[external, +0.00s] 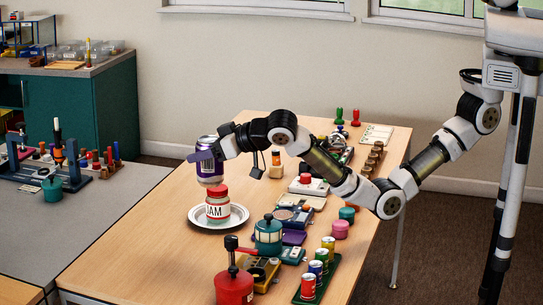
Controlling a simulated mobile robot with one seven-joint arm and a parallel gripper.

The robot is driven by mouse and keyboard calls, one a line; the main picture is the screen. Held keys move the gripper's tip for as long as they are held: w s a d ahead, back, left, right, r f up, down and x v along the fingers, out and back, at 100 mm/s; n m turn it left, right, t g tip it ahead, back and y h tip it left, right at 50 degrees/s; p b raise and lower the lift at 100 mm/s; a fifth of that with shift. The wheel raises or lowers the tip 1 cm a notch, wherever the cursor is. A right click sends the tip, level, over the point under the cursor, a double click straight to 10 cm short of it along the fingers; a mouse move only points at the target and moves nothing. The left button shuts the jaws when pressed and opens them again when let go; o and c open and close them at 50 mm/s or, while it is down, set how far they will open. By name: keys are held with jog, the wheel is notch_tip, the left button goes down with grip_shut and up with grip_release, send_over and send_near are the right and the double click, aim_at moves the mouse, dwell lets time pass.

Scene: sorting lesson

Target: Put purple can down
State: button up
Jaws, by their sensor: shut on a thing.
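The purple can (210,171) is upright, with a silver top and a light band. My gripper (204,156) is shut on it from the right, with the dark fingers across its upper part. The can shows just behind and above a jam jar (217,208) with a red lid, which stands on a white plate (240,215). The can's base is close to the jar's lid in the picture. I cannot tell whether the can touches the table or hangs above it.
The wooden table (150,245) is clear to the left of the plate. To the right stand a teal pot (268,236), a red pot (234,288) and several small cans on a green tray (330,274). A grey bench (100,215) adjoins on the left.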

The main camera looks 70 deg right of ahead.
notch_tip(320, 180, down, 20)
jog(key=p, duration=0.4)
jog(key=shift+r, duration=0.25)
jog(key=shift+f, duration=0.1)
jog(key=o, duration=0.9)
jog(key=shift+o, duration=0.2)
